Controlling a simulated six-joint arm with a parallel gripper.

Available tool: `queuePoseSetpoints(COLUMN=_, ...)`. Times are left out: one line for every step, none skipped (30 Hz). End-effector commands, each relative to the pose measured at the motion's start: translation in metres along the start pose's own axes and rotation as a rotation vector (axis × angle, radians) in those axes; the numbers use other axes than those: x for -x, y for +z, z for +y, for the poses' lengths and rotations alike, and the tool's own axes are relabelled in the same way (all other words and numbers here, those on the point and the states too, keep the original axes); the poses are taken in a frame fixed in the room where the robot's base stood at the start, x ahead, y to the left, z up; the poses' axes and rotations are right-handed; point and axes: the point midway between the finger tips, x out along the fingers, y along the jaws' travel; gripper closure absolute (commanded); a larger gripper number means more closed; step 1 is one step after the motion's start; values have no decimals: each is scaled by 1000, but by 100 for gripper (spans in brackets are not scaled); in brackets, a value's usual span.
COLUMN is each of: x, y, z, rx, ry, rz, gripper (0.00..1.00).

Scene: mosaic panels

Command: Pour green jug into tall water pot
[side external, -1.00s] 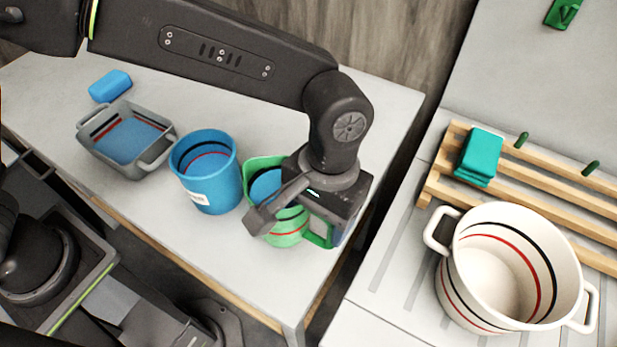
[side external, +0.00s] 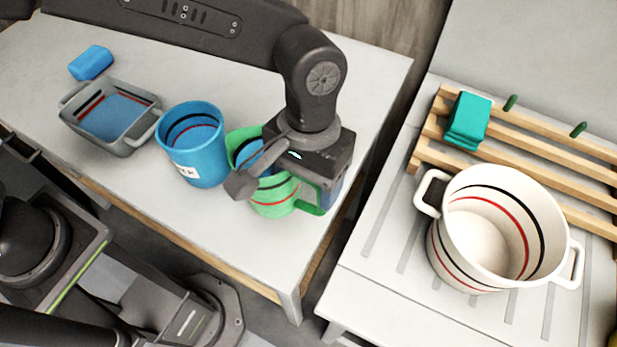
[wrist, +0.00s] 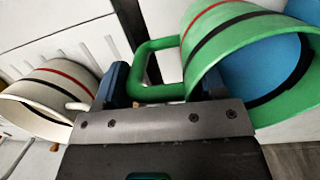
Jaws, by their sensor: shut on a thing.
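The green jug (side external: 272,197) has a black and a red stripe and blue contents. It looks upright at the right part of the grey table; whether its base touches the table I cannot tell. My gripper (side external: 322,188) is shut on its handle, which also shows between the fingers (wrist: 165,90) in the wrist view. My wrist hides part of the jug's rim. A tall blue pot (side external: 196,158) with a partly legible white label stands just left of the jug, upright and apart from it. I take it as the water pot.
A grey two-handled dish (side external: 125,145) with blue contents and a blue block (side external: 91,62) are at the left. Across a gap, a large cream pot (side external: 445,255) stands on the right counter near a wooden rack (side external: 545,147) with a teal folded cloth (side external: 468,120).

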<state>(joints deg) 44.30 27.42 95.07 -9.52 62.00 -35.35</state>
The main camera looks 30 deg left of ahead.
Motion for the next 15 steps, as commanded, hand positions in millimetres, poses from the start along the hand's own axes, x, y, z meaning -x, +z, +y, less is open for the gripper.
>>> queuePoseSetpoints(x=2, y=0, z=0, rx=0, ry=6, rz=2, gripper=86)
queuePoseSetpoints(x=2, y=0, z=0, rx=0, ry=8, rz=2, gripper=86)
queuePoseSetpoints(x=2, y=0, z=0, rx=0, ry=11, rz=2, gripper=86)
queuePoseSetpoints(x=3, y=0, z=0, rx=-1, ry=13, rz=2, gripper=86)
queuePoseSetpoints(x=3, y=0, z=-1, rx=-1, ry=15, rz=3, gripper=86)
queuePoseSetpoints(x=3, y=0, z=-1, rx=-1, ry=18, rz=3, gripper=86)
queuePoseSetpoints(x=4, y=0, z=-1, rx=-2, ry=21, rz=3, gripper=86)
queuePoseSetpoints(x=4, y=0, z=-1, rx=-2, ry=23, rz=3, gripper=86)
queuePoseSetpoints(x=4, y=0, z=-1, rx=-3, ry=26, rz=3, gripper=86)
queuePoseSetpoints(x=5, y=0, z=-1, rx=-3, ry=28, rz=4, gripper=86)
queuePoseSetpoints(x=5, y=0, z=-2, rx=-4, ry=30, rz=4, gripper=86)
queuePoseSetpoints(x=5, y=0, z=-2, rx=-4, ry=33, rz=4, gripper=86)
queuePoseSetpoints(x=6, y=0, z=-2, rx=-4, ry=35, rz=4, gripper=86)
queuePoseSetpoints(x=6, y=1, z=-2, rx=-5, ry=37, rz=4, gripper=86)
queuePoseSetpoints(x=6, y=1, z=-2, rx=-5, ry=40, rz=3, gripper=86)
